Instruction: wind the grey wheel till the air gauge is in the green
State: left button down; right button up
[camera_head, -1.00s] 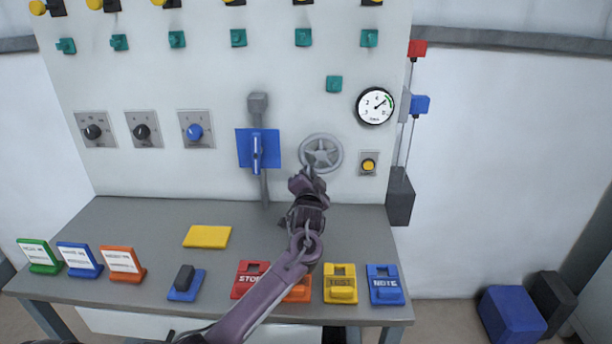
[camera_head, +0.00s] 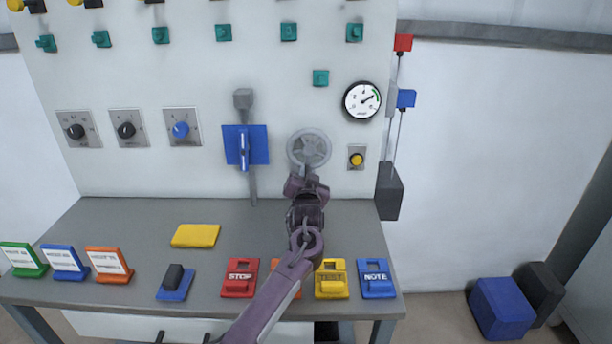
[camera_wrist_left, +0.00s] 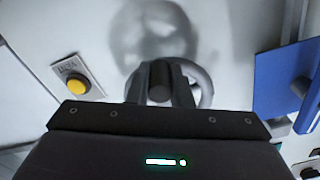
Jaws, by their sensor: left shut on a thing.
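The grey wheel (camera_head: 309,141) is mounted on the white panel, right of the blue switch plate. My left gripper (camera_head: 306,172) is at its lower rim in the head view and is shut on the wheel. In the left wrist view the gripper (camera_wrist_left: 160,88) closes around a dark round handle in front of the grey wheel rim (camera_wrist_left: 205,88); the exact contact is partly hidden by the gripper body. The round white air gauge (camera_head: 362,101) is above and right of the wheel. Its needle points to the upper right, close to the green arc. My right gripper is out of view.
A yellow button (camera_head: 356,159) sits right of the wheel and a blue lever plate (camera_head: 240,146) left of it. The grey bench (camera_head: 130,225) below carries a yellow pad (camera_head: 195,235), coloured sign stands and a red STOP block (camera_head: 240,278).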

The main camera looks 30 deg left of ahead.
pick_arm(q)
jog(key=shift+f, duration=0.15)
jog(key=c, duration=1.3)
grip_release()
jog(key=v, duration=0.8)
jog(key=shift+w, duration=0.1)
